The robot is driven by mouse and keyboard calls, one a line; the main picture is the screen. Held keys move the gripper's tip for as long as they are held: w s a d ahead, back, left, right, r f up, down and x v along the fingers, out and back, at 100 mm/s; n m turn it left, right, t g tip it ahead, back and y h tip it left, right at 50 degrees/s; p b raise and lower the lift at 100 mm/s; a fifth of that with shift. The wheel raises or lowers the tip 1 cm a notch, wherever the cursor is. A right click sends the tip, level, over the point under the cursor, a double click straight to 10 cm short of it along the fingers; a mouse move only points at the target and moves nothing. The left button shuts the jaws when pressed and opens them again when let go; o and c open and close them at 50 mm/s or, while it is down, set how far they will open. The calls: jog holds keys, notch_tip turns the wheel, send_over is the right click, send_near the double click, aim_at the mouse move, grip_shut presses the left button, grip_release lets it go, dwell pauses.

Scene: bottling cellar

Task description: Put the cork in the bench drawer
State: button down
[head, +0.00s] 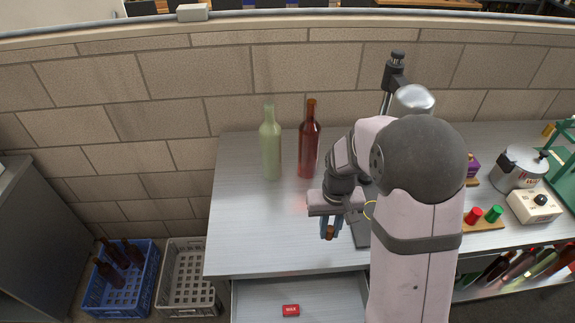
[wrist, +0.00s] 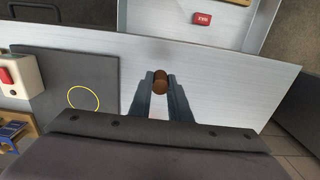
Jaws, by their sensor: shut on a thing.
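The brown cork (head: 330,233) is between the fingertips of my gripper (head: 330,226), which is shut on it above the bench top. In the wrist view the cork (wrist: 160,80) shows between the two blue-grey fingers (wrist: 161,92). The bench drawer (head: 260,297) is pulled open at the front of the bench, below and to the left of my gripper in the head view. A small red block marked WAX (head: 291,310) lies in it. The drawer also shows at the top of the wrist view (wrist: 235,38).
A green bottle (head: 271,145) and a red-brown bottle (head: 309,145) stand at the back of the bench (head: 240,215). A dark mat (wrist: 60,85) with a yellow ring lies beside my gripper. A blue crate (head: 98,310) and a grey crate (head: 188,295) stand on the floor.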

jog(key=shift+r, duration=0.6)
notch_tip(320, 180, up, 4)
jog(key=shift+r, duration=0.2)
jog(key=s+a+f+m+b, duration=0.1)
jog(key=s+a+f+b, duration=0.15)
jog(key=a+b, duration=0.75)
jog(key=m+b, duration=0.2)
jog(key=b, duration=0.3)
send_over(255, 322)
notch_tip(255, 322, down, 15)
jog(key=shift+f+b, duration=0.4)
jog(key=shift+f, duration=5.05)
jog(key=shift+f, duration=0.1)
